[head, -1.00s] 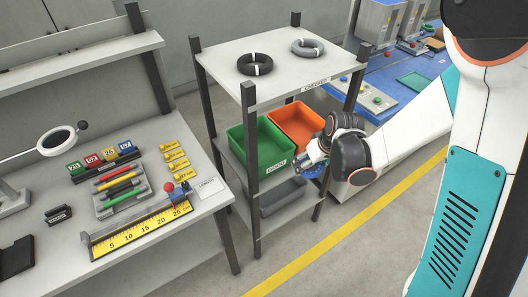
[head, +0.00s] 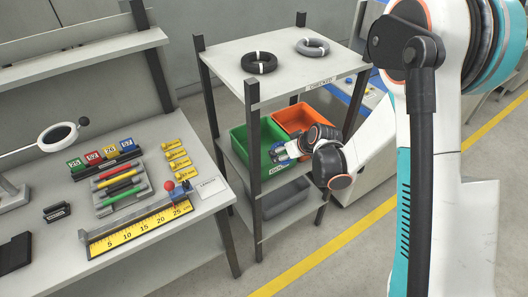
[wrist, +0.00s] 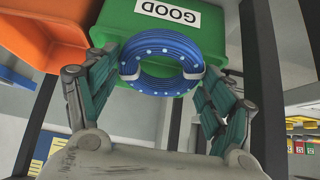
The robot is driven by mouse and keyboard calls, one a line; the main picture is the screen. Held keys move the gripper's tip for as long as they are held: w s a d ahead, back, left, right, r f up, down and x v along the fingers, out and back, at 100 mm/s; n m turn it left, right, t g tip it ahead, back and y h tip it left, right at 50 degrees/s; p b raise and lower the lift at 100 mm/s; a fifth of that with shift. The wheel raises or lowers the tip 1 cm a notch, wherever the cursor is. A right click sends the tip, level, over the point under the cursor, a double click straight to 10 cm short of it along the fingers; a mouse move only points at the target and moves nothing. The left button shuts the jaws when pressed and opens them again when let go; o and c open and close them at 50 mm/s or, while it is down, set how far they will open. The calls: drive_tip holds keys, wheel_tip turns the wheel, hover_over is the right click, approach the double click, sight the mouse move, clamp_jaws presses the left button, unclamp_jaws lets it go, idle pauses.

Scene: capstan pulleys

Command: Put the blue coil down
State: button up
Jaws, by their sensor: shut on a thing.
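The blue coil (wrist: 162,84) is a ribbed ring with light dots and pale bands, seen large in the wrist view. My gripper (wrist: 160,70) is shut on it, with one finger at each side of the ring. In the wrist view the coil overlaps the green bin (wrist: 212,32) with its GOOD label; I cannot tell if they touch. In the head view my gripper (head: 283,153) is at the front right of the green bin (head: 241,142), on the shelf's middle level. The coil is mostly hidden there.
An orange bin (head: 297,117) stands beside the green one. A grey bin (head: 286,199) is on the level below. A black coil (head: 259,63) and a grey coil (head: 313,47) lie on the top shelf (head: 285,78). Dark shelf posts (head: 253,150) stand close to my gripper.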

drive_tip(key=w+a+b, duration=0.2)
drive_tip(key=w+a, duration=0.4)
drive_tip(key=w, duration=0.2)
drive_tip(key=f, duration=0.2)
drive_tip(key=w+f+b, duration=0.1)
drive_tip(key=f, duration=0.2)
drive_tip(key=w+f+b, duration=0.1)
drive_tip(key=f, duration=0.1)
drive_tip(key=shift+a+f, duration=0.15)
drive_tip(key=shift+a, duration=0.2)
drive_tip(key=shift+w+a+f+b, duration=0.15)
drive_tip(key=shift+f+b, duration=0.05)
drive_tip(key=shift+f, duration=0.4)
drive_tip(key=shift+w+a+f+b, duration=0.15)
drive_tip(key=shift+f+b, duration=0.1)
drive_tip(key=shift+f, duration=0.3)
drive_tip(key=shift+w+a+f+b, duration=0.1)
drive_tip(key=shift+w+f+b, duration=0.1)
drive_tip(key=shift+f, duration=0.4)
drive_tip(key=shift+w+a+r+g+h+b, duration=0.15)
drive_tip(key=shift+g+h+b, duration=0.3)
drive_tip(key=shift+g, duration=0.35)
drive_tip(key=shift+w+a+g+h+b, duration=0.1)
drive_tip(key=shift+w+g+h+b, duration=0.15)
drive_tip(key=shift+g+h, duration=0.3)
drive_tip(key=shift+s+f+b, duration=0.1)
drive_tip(key=shift+f+b, duration=0.35)
drive_tip(key=shift+f, duration=0.3)
